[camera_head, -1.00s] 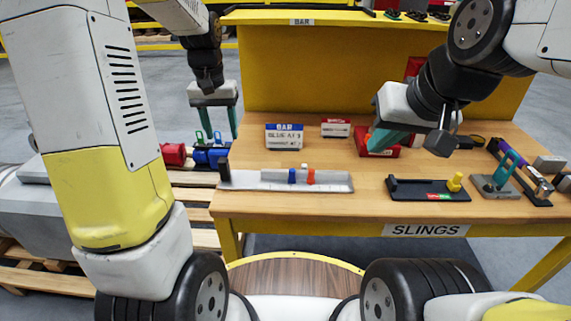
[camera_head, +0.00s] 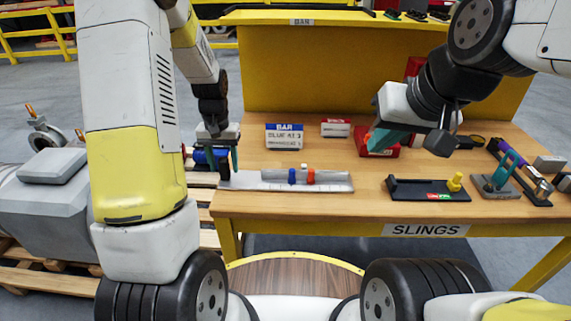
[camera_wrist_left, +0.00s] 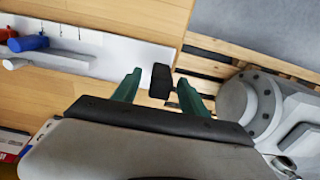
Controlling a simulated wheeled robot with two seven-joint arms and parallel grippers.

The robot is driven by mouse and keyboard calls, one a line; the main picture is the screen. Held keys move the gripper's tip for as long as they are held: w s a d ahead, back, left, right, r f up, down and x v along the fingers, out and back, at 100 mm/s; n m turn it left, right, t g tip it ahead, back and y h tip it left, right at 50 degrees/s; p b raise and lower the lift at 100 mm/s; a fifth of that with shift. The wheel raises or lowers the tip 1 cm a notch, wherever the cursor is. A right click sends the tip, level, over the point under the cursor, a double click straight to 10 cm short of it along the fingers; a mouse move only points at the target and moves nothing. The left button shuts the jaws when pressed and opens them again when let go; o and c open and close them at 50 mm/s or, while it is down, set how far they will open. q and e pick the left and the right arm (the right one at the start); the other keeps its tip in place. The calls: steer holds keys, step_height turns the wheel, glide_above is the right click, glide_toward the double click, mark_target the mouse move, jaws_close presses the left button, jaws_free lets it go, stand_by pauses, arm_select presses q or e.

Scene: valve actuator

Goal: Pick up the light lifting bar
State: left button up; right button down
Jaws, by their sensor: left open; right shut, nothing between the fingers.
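A long pale grey bar-like piece (camera_head: 330,186) lies along the front left of the table, with a black block at its left end and blue and orange pegs on it. I cannot tell for sure that it is the light lifting bar. My left gripper (camera_head: 229,160) is open at that left end. In the left wrist view the black block (camera_wrist_left: 160,80) stands between its spread green fingers, with gaps on both sides. My right gripper (camera_head: 385,140) is shut and empty above the table, in front of a red box.
A dark bar (camera_head: 260,11) lies on the yellow shelf above a BAR label. A BAR card (camera_head: 284,136) stands behind the grey piece. A black tray (camera_head: 425,190) and a small grey stand (camera_head: 500,184) are to the right. A pallet with grey machinery (camera_head: 45,190) is at left.

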arm_select(q)
step_height(320, 180, down, 2)
steer(key=shift+f, duration=0.2)
jaws_close()
steer(key=shift+r, duration=0.1)
stand_by(1.3)
